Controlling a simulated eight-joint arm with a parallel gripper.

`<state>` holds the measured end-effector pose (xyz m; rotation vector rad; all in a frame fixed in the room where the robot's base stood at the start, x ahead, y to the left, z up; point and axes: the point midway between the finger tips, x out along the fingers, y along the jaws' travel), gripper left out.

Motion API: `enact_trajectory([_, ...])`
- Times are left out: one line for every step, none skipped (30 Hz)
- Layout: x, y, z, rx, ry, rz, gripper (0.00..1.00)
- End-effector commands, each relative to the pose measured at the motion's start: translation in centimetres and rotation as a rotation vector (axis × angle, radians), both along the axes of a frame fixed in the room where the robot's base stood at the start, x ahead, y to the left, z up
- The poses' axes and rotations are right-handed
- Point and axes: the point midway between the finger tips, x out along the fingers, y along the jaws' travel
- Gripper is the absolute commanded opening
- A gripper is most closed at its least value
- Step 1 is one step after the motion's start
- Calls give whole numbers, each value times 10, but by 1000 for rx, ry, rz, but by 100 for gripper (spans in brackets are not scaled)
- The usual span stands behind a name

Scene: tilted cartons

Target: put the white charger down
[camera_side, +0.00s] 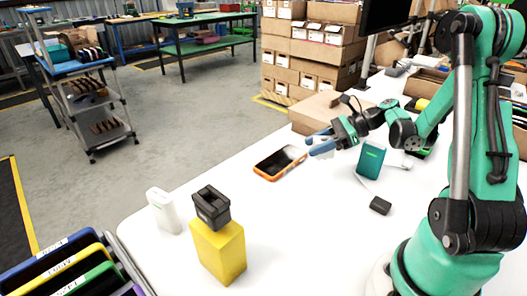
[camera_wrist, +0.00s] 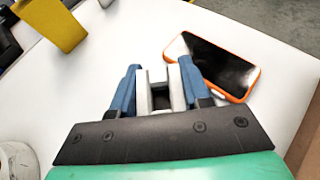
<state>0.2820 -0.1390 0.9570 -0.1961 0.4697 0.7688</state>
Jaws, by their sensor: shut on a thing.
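My gripper (camera_side: 322,144) has blue fingers and hangs above the white table, just right of the orange-edged phone in the side view. In the wrist view my gripper (camera_wrist: 160,88) is shut on a small white thing, which I take for the white charger (camera_wrist: 145,93). Its pale parts show between the fingers with a dark gap in the middle. In the side view the fingers mostly hide it. It appears held clear of the table.
The phone (camera_side: 280,163) lies flat near the gripper. A teal box (camera_side: 371,159) and a small black block (camera_side: 380,205) are to the right. A yellow box (camera_side: 218,252) carries a black device (camera_side: 211,207); a white upright object (camera_side: 164,211) stands beside it. The table between is clear.

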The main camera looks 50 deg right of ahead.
Motion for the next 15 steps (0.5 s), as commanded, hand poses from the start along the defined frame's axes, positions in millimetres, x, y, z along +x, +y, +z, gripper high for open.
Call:
enact_trajectory([0,0,-3,0,0,0,0])
enact_trajectory([0,0,-4,0,0,0,0])
enact_trajectory([0,0,-6,0,0,0,0])
enact_trajectory([0,0,-8,0,0,0,0])
enact_trajectory([0,0,-10,0,0,0,0])
enact_trajectory([0,0,-15,0,0,0,0])
enact_trajectory([0,0,-19,0,0,0,0])
enact_trajectory([0,0,-23,0,0,0,0])
enact_trajectory([0,0,-28,0,0,0,0])
enact_trajectory([0,0,-32,0,0,0,0])
enact_trajectory([0,0,-35,0,0,0,0])
enact_trajectory([0,0,-39,0,0,0,0])
enact_trajectory([0,0,-41,0,0,0,0])
enact_trajectory([0,0,-43,0,0,0,0])
enact_trajectory([0,0,-45,0,0,0,0])
